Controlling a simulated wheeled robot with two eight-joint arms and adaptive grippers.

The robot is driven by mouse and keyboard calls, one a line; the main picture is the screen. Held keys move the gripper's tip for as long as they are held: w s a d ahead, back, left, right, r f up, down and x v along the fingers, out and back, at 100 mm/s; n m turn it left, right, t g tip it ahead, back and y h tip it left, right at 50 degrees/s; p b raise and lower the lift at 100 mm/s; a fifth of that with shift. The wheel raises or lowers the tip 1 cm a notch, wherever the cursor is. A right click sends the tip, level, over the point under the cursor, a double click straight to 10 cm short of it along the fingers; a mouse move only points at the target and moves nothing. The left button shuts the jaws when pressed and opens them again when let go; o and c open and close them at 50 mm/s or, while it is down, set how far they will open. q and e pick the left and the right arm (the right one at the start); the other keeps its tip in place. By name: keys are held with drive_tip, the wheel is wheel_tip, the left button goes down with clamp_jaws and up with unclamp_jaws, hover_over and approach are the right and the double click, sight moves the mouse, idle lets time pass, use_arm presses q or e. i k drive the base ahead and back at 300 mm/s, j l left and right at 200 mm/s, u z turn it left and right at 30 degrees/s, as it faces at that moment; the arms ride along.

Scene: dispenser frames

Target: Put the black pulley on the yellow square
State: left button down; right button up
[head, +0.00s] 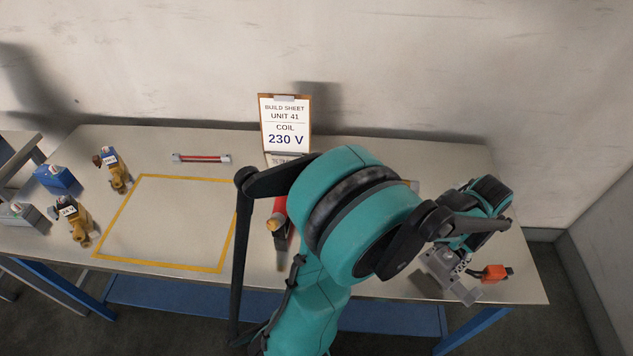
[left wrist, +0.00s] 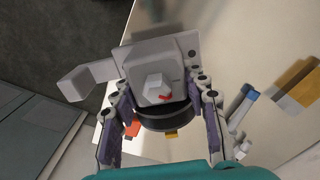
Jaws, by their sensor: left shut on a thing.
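The yellow square (head: 160,263) is a taped outline on the left half of the table, with its inside bare. My left gripper (head: 452,268) is at the table's right end, far from the square. In the left wrist view its fingers (left wrist: 163,120) are shut on a part with a black round band (left wrist: 166,117). A grey block (left wrist: 158,82) with a light knob and a red mark shows just beyond the band. I cannot tell whether block and band are one piece, or whether this is the black pulley. No other black pulley shows clearly.
Two brass-coloured valves (head: 118,172) (head: 77,222) and a blue block (head: 58,180) stand left of the square. A red bar (head: 201,158) lies behind it. A build sheet (head: 285,124) stands at the back. An orange part (head: 492,273) lies near the table's right edge. My left arm hides the table's middle.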

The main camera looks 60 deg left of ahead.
sight(181, 223)
drive_tip(key=k+j+z, duration=0.15)
drive_tip(key=z, duration=0.2)
drive_tip(key=k+z, duration=0.4)
drive_tip(key=k+j+z, duration=0.1)
drive_tip(key=z, duration=0.25)
drive_tip(key=k+z, duration=0.25)
drive_tip(key=k, duration=0.3)
drive_tip(key=k+l+z, duration=0.15)
drive_tip(key=k+z, duration=0.15)
drive_tip(key=k, duration=0.25)
drive_tip(key=k+j+u, duration=0.1)
drive_tip(key=k+u, duration=0.35)
drive_tip(key=j+u, duration=0.2)
drive_tip(key=u, duration=1.1)
drive_tip(key=i+l, duration=0.05)
